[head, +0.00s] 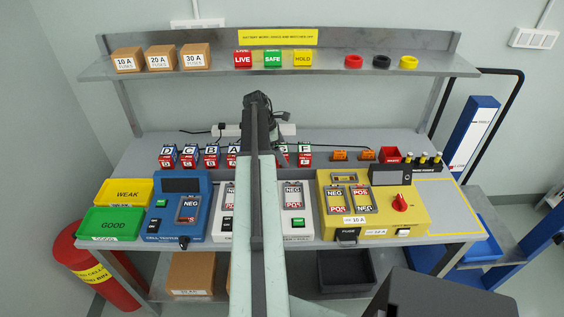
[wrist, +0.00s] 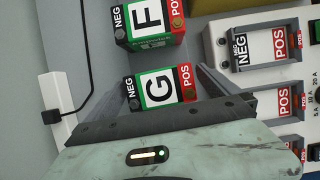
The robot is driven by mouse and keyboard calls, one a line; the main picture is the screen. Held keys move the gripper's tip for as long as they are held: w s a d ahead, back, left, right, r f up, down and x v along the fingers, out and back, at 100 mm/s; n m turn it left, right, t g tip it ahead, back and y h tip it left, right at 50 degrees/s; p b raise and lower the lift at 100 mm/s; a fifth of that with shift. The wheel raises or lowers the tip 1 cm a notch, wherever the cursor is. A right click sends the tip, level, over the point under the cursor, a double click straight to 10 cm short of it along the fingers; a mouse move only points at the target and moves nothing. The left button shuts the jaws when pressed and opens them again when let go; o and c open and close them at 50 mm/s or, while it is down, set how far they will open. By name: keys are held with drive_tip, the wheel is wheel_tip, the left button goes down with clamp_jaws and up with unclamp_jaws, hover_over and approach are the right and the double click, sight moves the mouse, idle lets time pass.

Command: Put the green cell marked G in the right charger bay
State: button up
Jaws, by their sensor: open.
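The green cell marked G (wrist: 160,88) stands on the bench and shows in the wrist view, with its NEG and POS ends labelled. My gripper (wrist: 158,77) is open, with one finger on each side of cell G; I cannot tell whether either finger touches it. In the head view, my arm hides most of cell G and the fingertips. The charger's right bay (head: 292,193) is on the pale charger (head: 301,232), at right of my arm, and looks empty with its NEG and POS labels showing. It also shows in the wrist view (wrist: 265,47).
Cell F (wrist: 150,20) stands beside G. Several other cells (head: 190,155) stand in a row to the left. A blue tester (head: 165,225) is left of the charger and a yellow unit (head: 375,230) is right. Green (head: 110,225) and yellow (head: 125,192) trays are far left.

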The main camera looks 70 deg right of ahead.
sight(282, 149)
drive_tip(key=shift+r, duration=0.15)
drive_tip(key=c, duration=2)
wheel_tip(282, 149, up, 10)
drive_tip(key=p, duration=1)
drive_tip(key=shift+r, duration=0.1)
drive_tip(key=shift+f+b, duration=0.8)
drive_tip(key=shift+f, duration=0.15)
drive_tip(key=shift+r, duration=0.15)
